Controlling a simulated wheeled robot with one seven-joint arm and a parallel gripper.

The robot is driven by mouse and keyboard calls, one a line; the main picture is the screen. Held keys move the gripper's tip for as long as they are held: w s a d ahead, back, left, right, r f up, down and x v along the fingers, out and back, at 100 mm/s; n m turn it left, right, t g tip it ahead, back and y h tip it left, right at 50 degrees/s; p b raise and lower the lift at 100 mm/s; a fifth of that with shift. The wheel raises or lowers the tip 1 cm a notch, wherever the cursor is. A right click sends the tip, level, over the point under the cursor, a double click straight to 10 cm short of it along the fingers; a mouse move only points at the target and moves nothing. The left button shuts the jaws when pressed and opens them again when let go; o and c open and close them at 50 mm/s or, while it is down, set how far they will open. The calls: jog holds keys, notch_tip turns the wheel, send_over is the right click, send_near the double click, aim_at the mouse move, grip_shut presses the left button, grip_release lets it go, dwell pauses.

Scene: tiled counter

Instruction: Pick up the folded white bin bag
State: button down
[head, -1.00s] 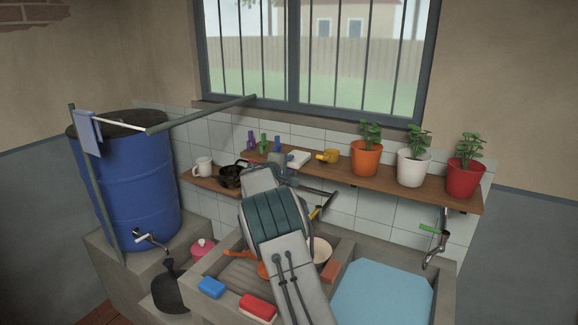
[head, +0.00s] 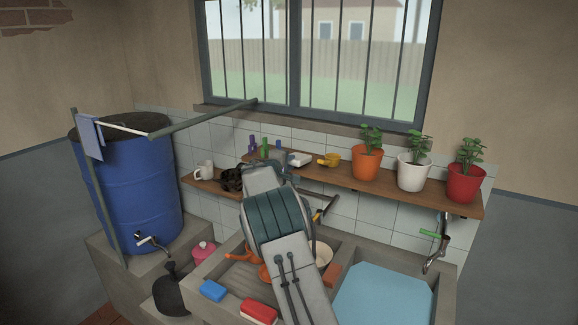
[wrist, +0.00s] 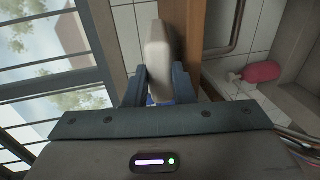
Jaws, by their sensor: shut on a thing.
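The folded white bin bag (wrist: 157,45) shows in the wrist view as a pale block with rounded edges, beside the edge of the wooden shelf. My gripper (wrist: 157,73) has one finger on each side of its near end and is shut on it. In the head view the white bag (head: 300,160) is at the shelf, left of a yellow object. There my own arm hides most of the gripper, so I cannot tell whether the bag touches the shelf.
The wooden shelf (head: 440,193) also bears an orange pot (head: 367,164), a white pot (head: 411,172), a red pot (head: 465,183) and a yellow object (head: 329,160). Purple and green upright items stand left of the bag. A barred window (head: 320,60) is above. A metal tap (head: 437,240) is at right.

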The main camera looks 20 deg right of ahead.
jog(key=shift+s+a+b, duration=0.15)
jog(key=shift+a+b, duration=0.1)
jog(key=shift+b, duration=0.15)
jog(key=r+b+v, duration=0.2)
jog(key=b+v, duration=0.5)
jog(key=v, duration=0.7)
jog(key=shift+d, duration=0.15)
